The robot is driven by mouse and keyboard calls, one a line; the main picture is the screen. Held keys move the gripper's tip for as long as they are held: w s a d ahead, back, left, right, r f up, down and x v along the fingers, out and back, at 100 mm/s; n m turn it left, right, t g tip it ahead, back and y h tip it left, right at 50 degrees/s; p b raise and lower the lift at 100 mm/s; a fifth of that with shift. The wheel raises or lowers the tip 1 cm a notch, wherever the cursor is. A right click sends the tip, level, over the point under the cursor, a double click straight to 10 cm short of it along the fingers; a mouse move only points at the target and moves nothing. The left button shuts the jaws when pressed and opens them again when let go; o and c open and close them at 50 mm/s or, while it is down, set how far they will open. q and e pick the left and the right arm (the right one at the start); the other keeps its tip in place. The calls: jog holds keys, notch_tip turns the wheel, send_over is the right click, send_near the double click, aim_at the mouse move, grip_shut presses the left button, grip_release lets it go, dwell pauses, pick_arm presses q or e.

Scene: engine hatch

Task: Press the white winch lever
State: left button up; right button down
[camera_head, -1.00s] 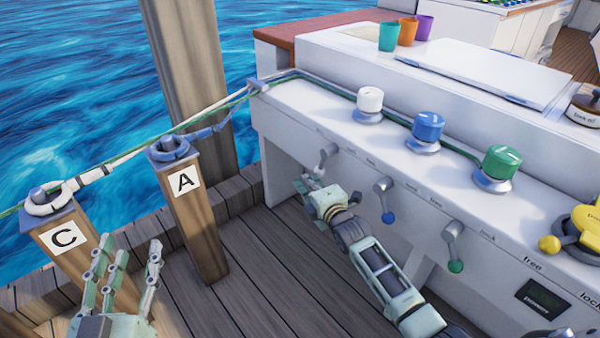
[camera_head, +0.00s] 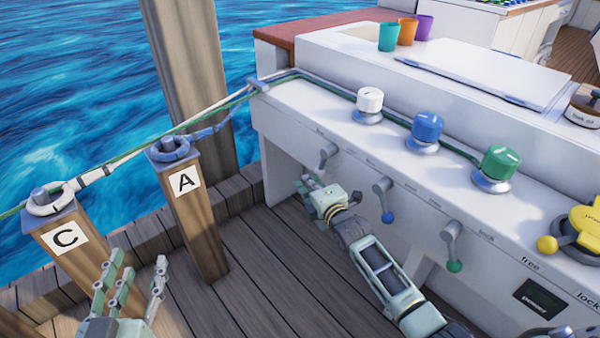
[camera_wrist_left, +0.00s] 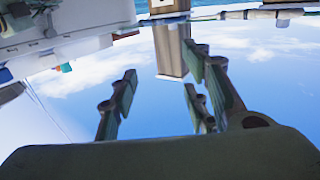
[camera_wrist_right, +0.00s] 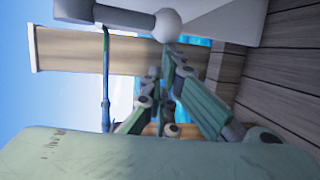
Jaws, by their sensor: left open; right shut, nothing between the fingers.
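The white winch lever (camera_head: 327,156) hangs from the front face of the white console, below the white winch (camera_head: 369,102). Its white ball knob (camera_wrist_right: 167,25) shows at the top of the right wrist view. My right gripper (camera_head: 308,184) is shut and empty just below the lever in the head view. In the right wrist view its fingertips (camera_wrist_right: 170,75) lie near the knob, with a visible gap. Whether any other part touches the lever I cannot tell. My left gripper (camera_head: 130,275) is open and empty, low in front of post C.
A blue-tipped lever (camera_head: 384,198) and a green-tipped lever (camera_head: 452,246) hang further right on the console. Posts A (camera_head: 190,215) and C (camera_head: 75,255) stand left, with ropes around their tops. Plank deck (camera_head: 265,260) lies open between the posts and my right arm.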

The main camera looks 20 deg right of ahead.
pick_arm(q)
jog(key=s+a+f+g+y+p, duration=0.1)
jog(key=s+a+f+g+p, duration=0.1)
jog(key=s+f+g, duration=0.4)
jog(key=s+a+f+g+y+p, duration=0.2)
jog(key=s+a+f+g, duration=0.2)
jog(key=s+f, duration=0.6)
jog(key=shift+a+f+n+g+y+p, duration=0.3)
jog(key=shift+a+g+p, duration=0.1)
jog(key=shift+g, duration=1)
pick_arm(e)
jog(key=shift+s+d+g, duration=0.3)
jog(key=shift+s+g, duration=0.2)
jog(key=shift+g, duration=0.3)
dwell(3.6)
pick_arm(q)
jog(key=shift+s+a+g, duration=0.1)
jog(key=shift+s+g, duration=0.2)
jog(key=shift+s, duration=0.35)
